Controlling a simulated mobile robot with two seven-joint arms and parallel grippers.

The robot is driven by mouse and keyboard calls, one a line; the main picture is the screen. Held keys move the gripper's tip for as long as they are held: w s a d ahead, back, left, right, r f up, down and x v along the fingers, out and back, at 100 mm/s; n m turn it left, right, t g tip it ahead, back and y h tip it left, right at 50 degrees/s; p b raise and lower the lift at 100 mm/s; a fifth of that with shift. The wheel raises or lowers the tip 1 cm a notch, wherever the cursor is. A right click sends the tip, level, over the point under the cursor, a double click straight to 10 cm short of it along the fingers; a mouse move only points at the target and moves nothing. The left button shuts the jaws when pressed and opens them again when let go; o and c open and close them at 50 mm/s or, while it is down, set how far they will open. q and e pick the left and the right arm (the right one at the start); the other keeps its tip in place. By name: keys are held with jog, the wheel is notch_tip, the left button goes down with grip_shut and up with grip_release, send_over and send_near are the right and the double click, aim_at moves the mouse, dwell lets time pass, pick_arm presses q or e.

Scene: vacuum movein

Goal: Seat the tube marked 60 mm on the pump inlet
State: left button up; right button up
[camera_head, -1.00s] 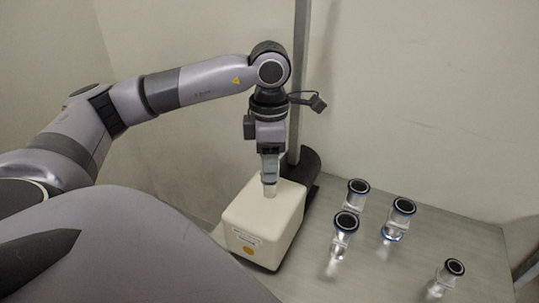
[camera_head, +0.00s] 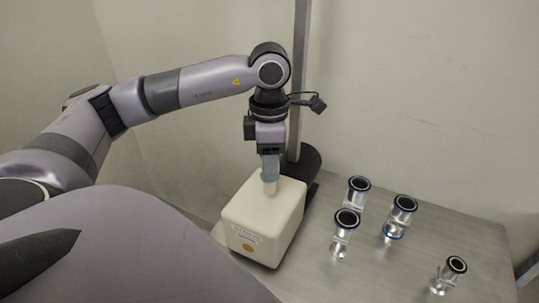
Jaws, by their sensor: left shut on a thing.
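Several metal tubes with black-ringed ends stand on the table: back (camera_head: 358,190), front (camera_head: 343,232), one with a blue ring (camera_head: 398,217) and far right (camera_head: 449,275). Their size marks are unreadable. My right gripper is out of view.
A metal post (camera_head: 300,80) with a dark cylindrical part (camera_head: 307,163) at its foot stands close behind the pump. The grey table (camera_head: 400,265) has free room between the front tube and the far right one. Pale walls close the back.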

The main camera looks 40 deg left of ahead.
pick_arm(q)
jog(key=o, duration=1.2)
notch_tip(320, 180, up, 7)
jog(key=shift+f, duration=0.15)
jog(key=shift+r, duration=0.25)
